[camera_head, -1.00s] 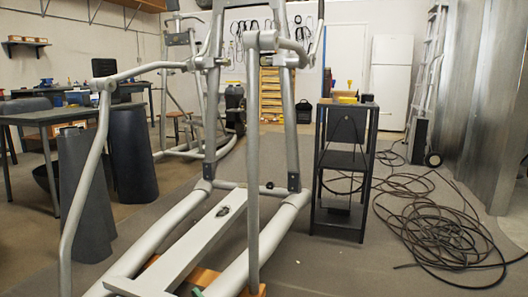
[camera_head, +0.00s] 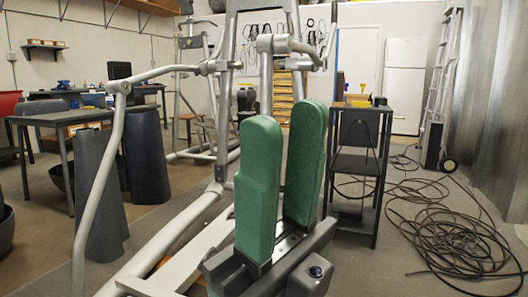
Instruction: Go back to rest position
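My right gripper (camera_head: 286,120) stands in the lower middle of the head view, its two green padded fingers pointing up. The fingers are apart with a clear gap, and nothing is seen between them. It appears in front of the grey elliptical machine (camera_head: 167,245) and hides part of its frame and lower rail. I cannot tell whether it touches the machine. My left gripper is not in view.
A black stand (camera_head: 357,160) is right of the gripper. Coiled black cable (camera_head: 450,240) lies on the floor at the right. A dark workbench (camera_head: 60,117) and dark grey cylinder-like covers (camera_head: 96,190) are at the left. A white fridge (camera_head: 404,85) stands at the back.

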